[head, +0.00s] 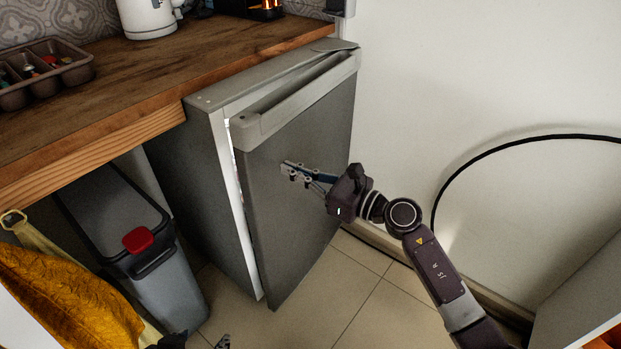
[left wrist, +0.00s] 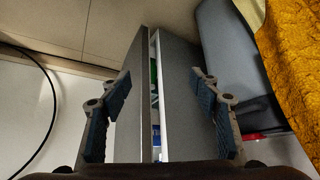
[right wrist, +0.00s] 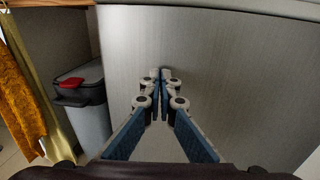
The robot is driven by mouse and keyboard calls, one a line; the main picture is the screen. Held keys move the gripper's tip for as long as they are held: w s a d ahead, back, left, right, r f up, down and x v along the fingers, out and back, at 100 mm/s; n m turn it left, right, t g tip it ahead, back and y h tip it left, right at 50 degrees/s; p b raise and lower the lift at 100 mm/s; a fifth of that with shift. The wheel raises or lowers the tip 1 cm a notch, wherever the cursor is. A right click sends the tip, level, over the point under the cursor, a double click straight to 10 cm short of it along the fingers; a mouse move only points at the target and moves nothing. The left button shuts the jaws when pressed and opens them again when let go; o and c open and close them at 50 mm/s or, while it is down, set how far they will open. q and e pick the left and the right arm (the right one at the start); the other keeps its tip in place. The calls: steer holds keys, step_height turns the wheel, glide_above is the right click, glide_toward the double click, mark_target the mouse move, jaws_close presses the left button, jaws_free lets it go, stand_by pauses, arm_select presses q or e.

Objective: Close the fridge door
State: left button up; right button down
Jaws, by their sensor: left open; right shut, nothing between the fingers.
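In the left wrist view the door (left wrist: 135,110) and the fridge body (left wrist: 185,95) show, with some contents in the gap. My right gripper (head: 287,168) is shut and empty at the outer face of the door; whether it touches is unclear. It also shows in the right wrist view (right wrist: 161,76). My left gripper (left wrist: 162,82) is open and empty, facing the gap; only a bit shows at the head view's bottom edge.
A grey bin (head: 160,275) with a red latch stands left of the fridge, beside a hanging yellow cloth (head: 65,300). A white wall (head: 480,80) and a black cable (head: 500,147) are on the right. Tiled floor (head: 320,290) is clear before the door.

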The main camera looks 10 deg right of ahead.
mark_target(277, 165)
arm_select(q)
steer(key=shift+w+d+r, duration=0.15)
steer(key=shift+w+r, duration=0.1)
steer(key=shift+w, duration=0.1)
arm_select(e)
steer(key=shift+w+a, duration=0.35)
steer(key=shift+a, duration=0.05)
steer(key=x, duration=0.3)
steer(key=shift+w+a, duration=0.15)
steer(key=shift+a, duration=0.25)
steer(key=shift+w+a+b, duration=0.2)
steer(key=shift+b, duration=0.1)
steer(key=shift+s+r, duration=0.1)
steer(key=shift+r, duration=0.1)
arm_select(q)
steer(key=shift+w+d+r+t, duration=0.3)
steer(key=shift+w+r+t, duration=0.15)
steer(key=shift+w, duration=0.1)
steer(key=shift+w+d+r+t, duration=0.25)
steer(key=shift+w+r+t, duration=0.15)
steer(key=shift+w, duration=0.15)
